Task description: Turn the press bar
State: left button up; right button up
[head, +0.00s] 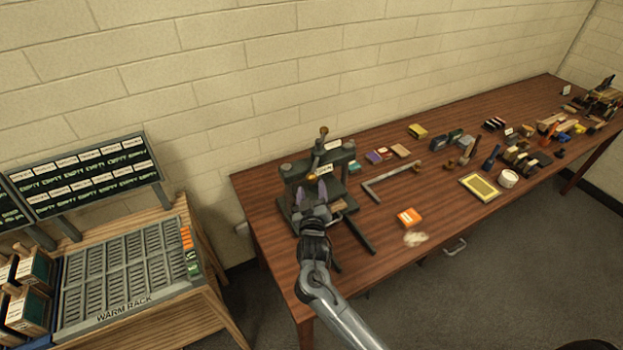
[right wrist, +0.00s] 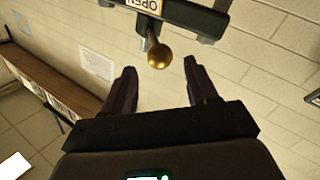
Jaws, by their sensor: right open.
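The dark press (head: 291,170) stands at the left end of the wooden table. Its press bar (head: 318,153) sits on top with a brass ball at each end, one at the upper, wall side and one at the lower, near side. My right gripper (head: 311,193) is in front of the press, just below the near ball. In the right wrist view, the brass ball (right wrist: 159,55) appears centred between the tips of my open right gripper (right wrist: 160,68), seemingly just beyond them. Nothing is held. An "OPEN" label (right wrist: 147,4) shows above the ball. My left gripper is not in view.
Several small tools and blocks fill the table's far right. A warm rack (head: 125,275) stands at left on a separate bench. The block wall is close behind the press.

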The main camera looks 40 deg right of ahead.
aim_at(312, 183)
jog(key=shift+x, duration=2.95)
jog(key=shift+c, duration=0.2)
grip_shut()
